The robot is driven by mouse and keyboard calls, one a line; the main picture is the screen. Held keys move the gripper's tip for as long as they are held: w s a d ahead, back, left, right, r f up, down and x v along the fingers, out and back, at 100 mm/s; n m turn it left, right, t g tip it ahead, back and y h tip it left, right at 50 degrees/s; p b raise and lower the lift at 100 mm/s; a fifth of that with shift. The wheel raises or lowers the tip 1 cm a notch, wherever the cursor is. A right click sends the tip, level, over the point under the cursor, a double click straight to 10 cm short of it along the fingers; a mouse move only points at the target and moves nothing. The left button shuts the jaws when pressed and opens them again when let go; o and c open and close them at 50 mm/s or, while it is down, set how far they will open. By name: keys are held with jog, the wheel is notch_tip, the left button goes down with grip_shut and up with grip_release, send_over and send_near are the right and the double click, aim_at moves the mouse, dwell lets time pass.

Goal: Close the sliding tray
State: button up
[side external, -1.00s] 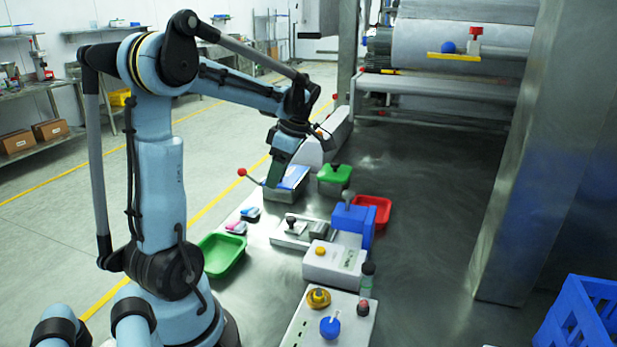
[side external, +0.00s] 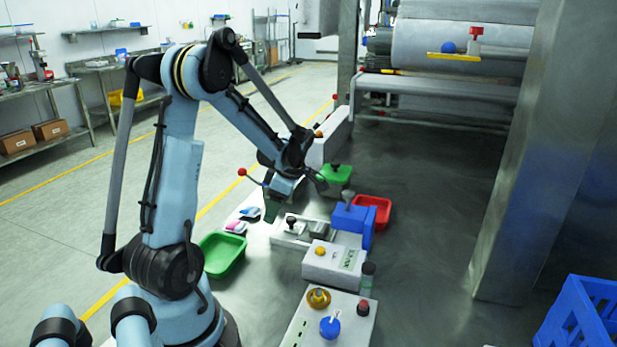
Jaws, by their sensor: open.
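A low metal unit (side external: 318,229) with a dark round knob (side external: 291,221) stands in the middle of the steel table; it looks like the sliding tray on its base, but I cannot tell how far it is out. My gripper (side external: 273,208) is open, pointing down, above and just behind the knob, apart from it as far as I can see. Its fingers are small and partly dark here. The arm's end hides most of the blue-topped box with the red-ball lever (side external: 242,172).
A blue block (side external: 352,221) with a grey knob stands right of the metal unit, before a red bin (side external: 373,212). Green bins stand at left (side external: 222,254) and behind (side external: 338,174). A white button box (side external: 335,263) sits in front.

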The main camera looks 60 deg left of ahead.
jog(key=s+a, duration=0.2)
jog(key=s, duration=0.1)
jog(key=s+a, duration=0.1)
jog(key=shift+s+a+r, duration=0.3)
jog(key=shift+a, duration=0.05)
jog(key=v, duration=1)
jog(key=s+d+f+m+t+h, duration=0.1)
jog(key=d+m, duration=0.8)
jog(key=d, duration=0.4)
jog(key=s+d+f+m+t+h, duration=0.1)
jog(key=d+f+m+t, duration=0.1)
jog(key=d+m, duration=0.8)
jog(key=shift+s+d, duration=0.15)
jog(key=shift+d, duration=1.2)
notch_tip(320, 180, up, 4)
jog(key=n, duration=0.8)
send_over(291, 218)
notch_tip(291, 218, down, 12)
